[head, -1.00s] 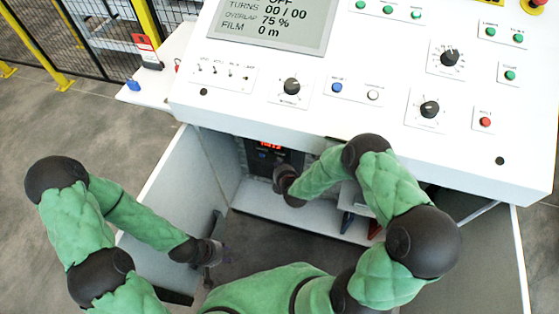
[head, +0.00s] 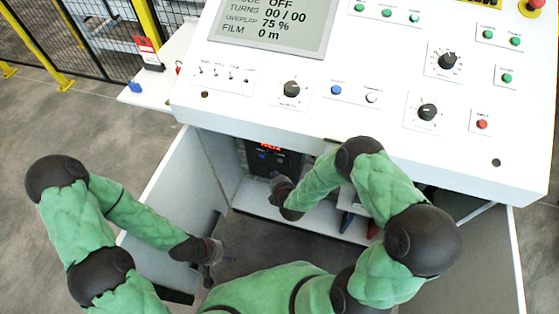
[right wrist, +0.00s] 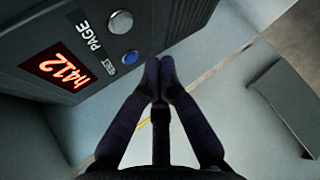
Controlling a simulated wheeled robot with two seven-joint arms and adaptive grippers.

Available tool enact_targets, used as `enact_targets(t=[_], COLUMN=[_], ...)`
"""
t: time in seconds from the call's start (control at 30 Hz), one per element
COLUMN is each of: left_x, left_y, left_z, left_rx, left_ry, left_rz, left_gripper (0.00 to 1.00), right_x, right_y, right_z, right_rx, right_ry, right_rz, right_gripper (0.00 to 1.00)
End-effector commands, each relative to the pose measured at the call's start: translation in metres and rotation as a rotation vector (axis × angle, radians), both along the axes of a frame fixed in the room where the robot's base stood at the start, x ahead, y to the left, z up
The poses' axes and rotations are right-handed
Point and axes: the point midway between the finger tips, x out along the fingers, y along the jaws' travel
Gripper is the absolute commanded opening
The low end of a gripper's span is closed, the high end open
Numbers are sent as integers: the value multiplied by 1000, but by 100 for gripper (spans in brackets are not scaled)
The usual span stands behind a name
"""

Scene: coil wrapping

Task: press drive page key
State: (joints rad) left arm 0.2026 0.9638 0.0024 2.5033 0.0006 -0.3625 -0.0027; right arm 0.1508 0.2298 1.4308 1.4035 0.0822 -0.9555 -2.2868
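The drive (head: 270,160) is a dark box inside the open cabinet, with a red display (right wrist: 61,65) reading what looks like h412. In the right wrist view a pale grey key (right wrist: 121,22) stands beside the label PAGE. A blue key (right wrist: 130,57) sits below it near a smaller label. My right gripper (right wrist: 153,68) is shut and empty, its tips together just right of the blue key and lower than the grey one. Contact with the drive is not visible. In the head view my right gripper (head: 279,181) is below the drive. My left gripper (head: 222,252) hangs at the cabinet's left front; its fingers are unclear.
The white control panel (head: 400,130) with knobs, buttons and a screen (head: 270,25) overhangs the cabinet. An open door (head: 165,190) stands at left and another panel (head: 490,260) at right. A yellow-framed fence (head: 150,25) is at the back left.

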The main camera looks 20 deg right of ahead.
Motion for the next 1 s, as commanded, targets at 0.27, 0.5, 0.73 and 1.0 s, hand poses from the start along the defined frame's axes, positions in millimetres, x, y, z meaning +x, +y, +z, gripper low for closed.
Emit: enact_targets(t=[0.27,0.5,0.73,1.0], left_x=[0,0,0,0], left_y=[0,0,0,0], left_z=[4,4,4,4], left_rx=[0,0,0,0], left_ry=[0,0,0,0], left_rz=[0,0,0,0], left_gripper=[40,40,40,40], right_x=[-14,-15,-15,-15], right_y=[10,10,10,10], right_z=[0,0,0,0], right_rx=[0,0,0,0], right_ry=[0,0,0,0], right_rz=[1,0,0,0], right_gripper=[0,0,0,0])
